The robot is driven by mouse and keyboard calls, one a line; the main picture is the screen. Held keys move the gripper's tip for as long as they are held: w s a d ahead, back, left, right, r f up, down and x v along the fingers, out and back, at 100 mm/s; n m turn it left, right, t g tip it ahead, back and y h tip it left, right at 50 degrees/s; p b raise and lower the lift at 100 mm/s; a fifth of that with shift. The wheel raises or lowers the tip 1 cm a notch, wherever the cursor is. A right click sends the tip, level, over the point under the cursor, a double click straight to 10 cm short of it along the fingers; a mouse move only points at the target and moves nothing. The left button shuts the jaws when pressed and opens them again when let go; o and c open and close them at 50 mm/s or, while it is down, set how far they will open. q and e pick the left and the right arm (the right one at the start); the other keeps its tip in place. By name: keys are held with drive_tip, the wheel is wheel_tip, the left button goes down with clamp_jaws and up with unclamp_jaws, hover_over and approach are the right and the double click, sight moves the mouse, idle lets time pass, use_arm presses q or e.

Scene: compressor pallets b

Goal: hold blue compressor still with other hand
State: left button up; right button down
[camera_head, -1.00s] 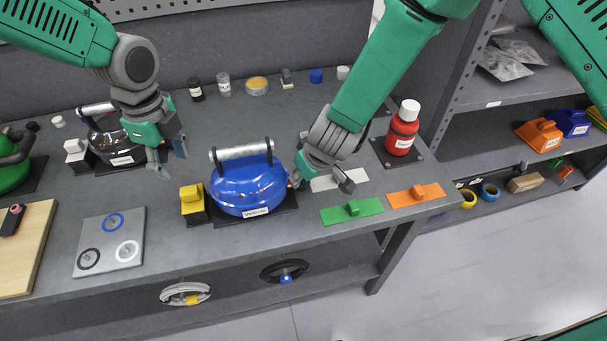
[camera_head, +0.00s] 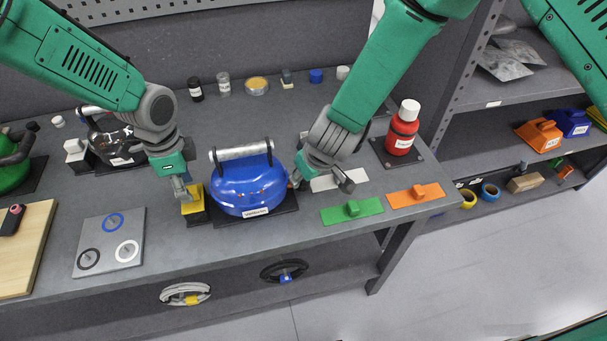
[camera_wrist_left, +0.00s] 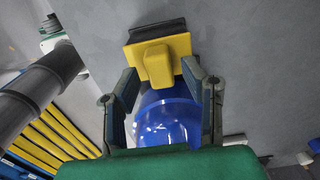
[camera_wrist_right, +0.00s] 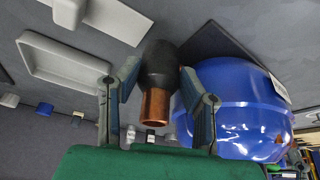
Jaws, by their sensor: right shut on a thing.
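The blue compressor (camera_head: 240,190) stands on a dark base on the bench, with a grey bar handle on top and a white label in front. A yellow block (camera_head: 194,206) stands just left of it. My left gripper (camera_head: 184,192) is over the yellow block, beside the compressor's left side. In the left wrist view the left fingers (camera_wrist_left: 160,78) are open, with the yellow block (camera_wrist_left: 157,60) between and beyond the tips and blue compressor (camera_wrist_left: 168,122) behind it. My right gripper (camera_wrist_right: 158,90) is shut on a black-and-copper tube (camera_wrist_right: 157,85) beside the compressor.
A black compressor (camera_head: 118,142) stands behind my left gripper. A grey plate with rings (camera_head: 110,240) and a wooden board (camera_head: 30,240) lie left. Small jars line the back.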

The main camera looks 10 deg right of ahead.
use_arm(q)
drive_tip(key=shift+f, duration=1.3)
use_arm(e)
drive_tip(key=shift+d+f, duration=0.15)
use_arm(q)
clamp_jaws()
drive_tip(key=shift+w+r, duration=0.1)
drive_tip(key=shift+r, duration=0.4)
drive_tip(key=shift+r, duration=0.15)
